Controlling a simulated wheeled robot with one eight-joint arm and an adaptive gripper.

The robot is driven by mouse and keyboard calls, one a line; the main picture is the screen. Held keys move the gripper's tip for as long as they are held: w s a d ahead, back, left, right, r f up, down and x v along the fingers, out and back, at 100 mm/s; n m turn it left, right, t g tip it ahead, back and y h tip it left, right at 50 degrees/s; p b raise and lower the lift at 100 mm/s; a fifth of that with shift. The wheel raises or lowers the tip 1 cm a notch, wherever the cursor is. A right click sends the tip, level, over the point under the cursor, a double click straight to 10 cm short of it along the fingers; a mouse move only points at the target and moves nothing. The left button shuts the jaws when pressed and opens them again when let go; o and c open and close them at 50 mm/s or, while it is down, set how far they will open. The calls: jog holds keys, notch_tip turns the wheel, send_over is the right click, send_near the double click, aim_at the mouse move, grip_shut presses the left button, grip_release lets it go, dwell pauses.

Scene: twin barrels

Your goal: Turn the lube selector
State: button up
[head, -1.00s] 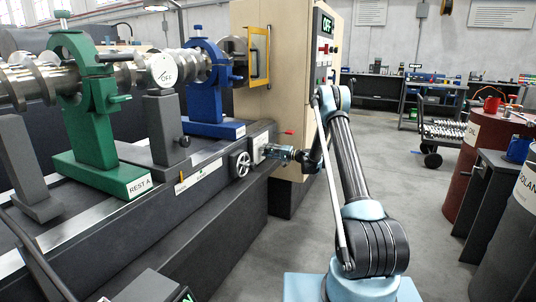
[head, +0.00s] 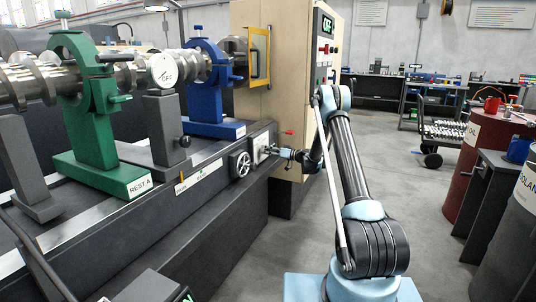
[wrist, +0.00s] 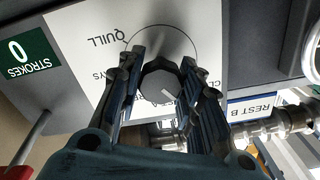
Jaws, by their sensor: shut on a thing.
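The lube selector is a dark faceted knob (wrist: 158,84) on a white label plate (wrist: 85,40), which shows upside down in the wrist view. QUILL is readable there, with other words partly covered. A short white mark shows on the knob's face. My gripper (wrist: 161,76) has one finger on each side of the knob and is shut on it. In the head view my gripper (head: 285,153) reaches the small pale plate (head: 262,147) on the side of the machine bed. The knob itself is hidden there.
A handwheel (head: 240,164) sits just left of the plate. A red-tipped lever (head: 289,131) stands close above my gripper. A green STROKES counter (wrist: 32,53) reads 0. The beige cabinet (head: 285,85) rises behind.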

jog(key=shift+s+a+n, duration=0.1)
jog(key=shift+n, duration=1.2)
jog(key=o, duration=1.1)
jog(key=shift+d, duration=0.2)
jog(key=v, duration=1.1)
jog(key=shift+d, duration=0.35)
